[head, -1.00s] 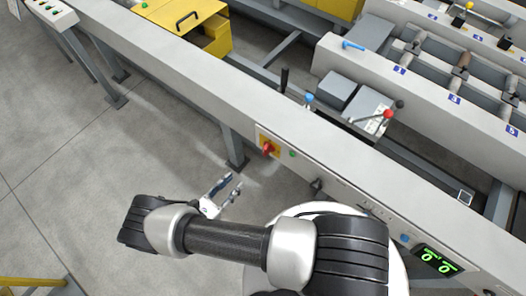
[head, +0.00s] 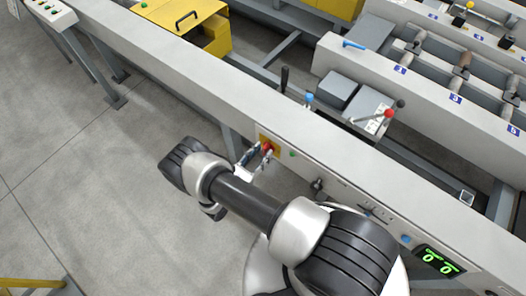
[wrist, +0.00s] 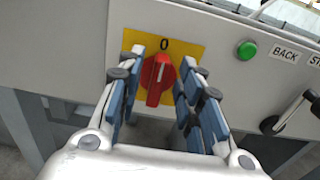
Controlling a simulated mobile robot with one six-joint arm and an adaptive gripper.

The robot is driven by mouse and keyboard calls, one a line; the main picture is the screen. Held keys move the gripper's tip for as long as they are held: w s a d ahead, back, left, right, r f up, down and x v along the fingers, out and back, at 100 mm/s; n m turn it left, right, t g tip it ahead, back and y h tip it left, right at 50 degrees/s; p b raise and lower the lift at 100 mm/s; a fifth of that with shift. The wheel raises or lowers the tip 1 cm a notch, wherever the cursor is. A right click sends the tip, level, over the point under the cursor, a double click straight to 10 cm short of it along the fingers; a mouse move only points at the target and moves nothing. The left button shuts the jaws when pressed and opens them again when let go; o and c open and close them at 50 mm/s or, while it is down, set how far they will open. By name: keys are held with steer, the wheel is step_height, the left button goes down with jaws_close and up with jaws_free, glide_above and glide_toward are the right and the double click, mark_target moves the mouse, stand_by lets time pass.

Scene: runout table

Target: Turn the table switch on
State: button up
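The table switch is a red rotary knob (wrist: 158,80) on a yellow plate (wrist: 190,42) marked 0 at the top. It sits on the front face of the grey table; its white mark points up toward the 0. In the head view the red knob (head: 268,147) shows just beyond my fingertips. My gripper (wrist: 158,75) is open, with one blue-padded finger on each side of the knob. A gap shows between each finger and the knob in the wrist view. In the head view my gripper (head: 259,153) reaches up to the yellow plate.
A green button (wrist: 247,50) sits right of the switch, with BACK lettering beside it. A black-knobbed lever (wrist: 290,112) sticks out at the right. A green digital display (head: 437,261) is farther right along the table face. Open floor (head: 90,200) lies at the left.

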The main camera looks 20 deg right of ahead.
steer(key=shift+w+d, duration=0.4)
steer(key=shift+d, duration=0.2)
steer(key=shift+c, duration=0.4)
jaws_close()
